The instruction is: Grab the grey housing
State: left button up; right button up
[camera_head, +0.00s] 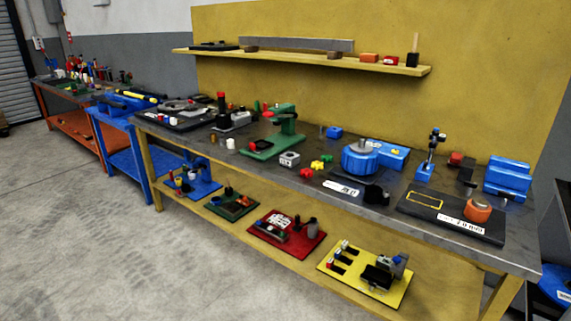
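A small light-grey block-shaped part with a dark round opening (289,159) sits on the dark grey top of the long workbench (250,172), near its front edge. It looks like the grey housing. It stands between a green press-like stand (287,127) on its left and small yellow and red parts on its right. A blue round device with a grey top piece (360,163), possibly the positioner, stands farther right on the same bench. Neither of my grippers shows in this view.
Red (306,173) and yellow (318,165) parts lie close right of the housing. A black plate with an orange part (478,208) lies at the bench's right. A lower shelf holds coloured trays, including a red one (287,236). The floor (110,230) in front is clear.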

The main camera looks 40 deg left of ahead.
aim_at(290, 159)
jog(key=u, duration=1.65)
